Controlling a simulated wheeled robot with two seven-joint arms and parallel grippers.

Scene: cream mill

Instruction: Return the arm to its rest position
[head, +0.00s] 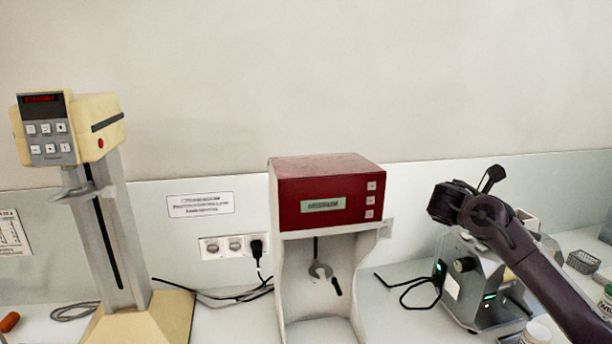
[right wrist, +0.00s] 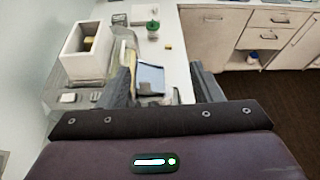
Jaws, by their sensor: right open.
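My right arm (head: 530,255) is dark purple and comes in from the lower right of the head view, raised in front of the grey mill unit (head: 470,283). My right gripper (right wrist: 163,82) shows in the right wrist view with its two dark fingers wide apart and nothing held between them. Beyond the fingers lies a white bench with small items, apart from the gripper as far as I can tell. In the head view I cannot make out the fingers. My left gripper is not in view.
A red-topped machine (head: 325,190) stands mid-bench, and a cream stand mixer (head: 85,130) stands at the left. Cables run along the bench. In the right wrist view, a white box (right wrist: 88,50) is left of the fingers and cabinets (right wrist: 215,40) are at the right.

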